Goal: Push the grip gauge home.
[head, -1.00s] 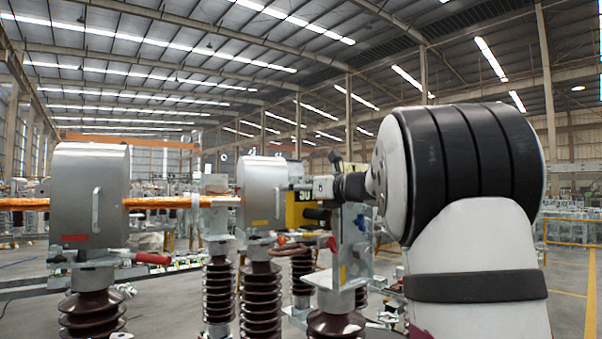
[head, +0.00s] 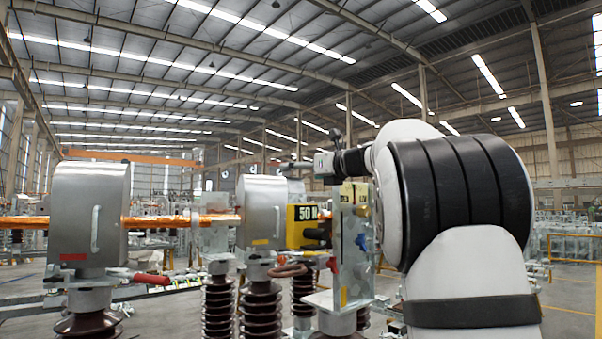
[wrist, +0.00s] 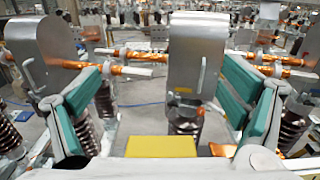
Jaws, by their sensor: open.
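The grip gauge appears to be the yellow block (head: 300,234) with a dark display reading "50" and a partly hidden letter. In the head view it sits beside a grey metal housing (head: 262,212), left of an upright metal bracket plate (head: 350,262). A dark rod joins the block's right side. My gripper (head: 318,166) is above the block, apart from it; its fingers are hard to make out there. In the wrist view my gripper (wrist: 164,95) is open, its green fingers wide apart with nothing held. A yellow surface (wrist: 160,146) shows low between them; I cannot tell whether it is the gauge.
A second grey housing (head: 88,210) stands at left, with a copper bar (head: 165,221) running between the housings. Ribbed brown insulators (head: 261,308) stand below. A red handle (head: 152,279) juts out at left. The bracket plate stands close to my arm.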

